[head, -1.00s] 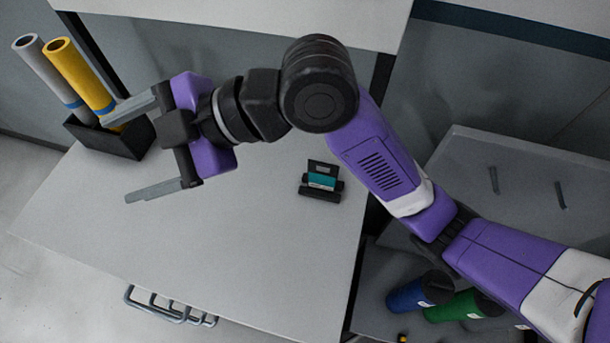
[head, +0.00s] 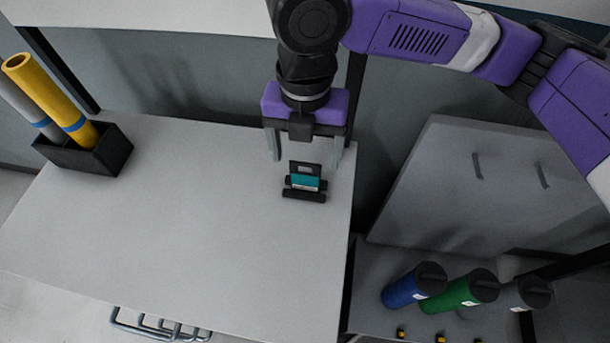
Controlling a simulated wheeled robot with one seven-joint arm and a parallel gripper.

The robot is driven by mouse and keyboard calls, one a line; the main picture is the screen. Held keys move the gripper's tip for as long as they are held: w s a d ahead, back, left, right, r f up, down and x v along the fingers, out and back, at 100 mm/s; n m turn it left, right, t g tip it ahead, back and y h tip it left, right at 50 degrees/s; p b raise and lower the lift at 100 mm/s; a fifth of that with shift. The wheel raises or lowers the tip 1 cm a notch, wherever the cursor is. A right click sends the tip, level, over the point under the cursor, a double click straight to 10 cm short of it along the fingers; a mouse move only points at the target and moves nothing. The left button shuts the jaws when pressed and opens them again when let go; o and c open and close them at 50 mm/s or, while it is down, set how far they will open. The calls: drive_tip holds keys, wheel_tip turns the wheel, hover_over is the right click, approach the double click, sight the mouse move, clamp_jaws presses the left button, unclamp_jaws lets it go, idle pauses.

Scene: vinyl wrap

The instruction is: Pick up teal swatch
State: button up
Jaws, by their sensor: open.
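The teal swatch (head: 305,182) is a small teal piece with a pale lower edge. It sits in a small black holder (head: 304,195) near the right side of the light grey tabletop. My gripper (head: 305,159) is open, with one finger to the left and one to the right. In the picture it is just above and behind the holder. The swatch shows below and between the fingers, and nothing is held. I cannot tell exactly how high the fingertips are above the table.
A black box (head: 88,158) with a yellow roll (head: 48,95) and a grey roll (head: 25,112) stands at the table's back left. Blue (head: 405,290), green (head: 455,294) and dark rolls lie on a lower shelf to the right. The middle of the tabletop (head: 180,230) is clear.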

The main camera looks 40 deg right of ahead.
sight(305, 163)
drive_tip(key=shift+w+d+f+p, duration=0.1)
drive_tip(key=shift+f+p, duration=0.1)
drive_tip(key=shift+f, duration=1.35)
drive_tip(key=shift+w+f+p, duration=0.1)
drive_tip(key=shift+f+p, duration=0.1)
drive_tip(key=shift+f, duration=1.35)
drive_tip(key=c, duration=1.4)
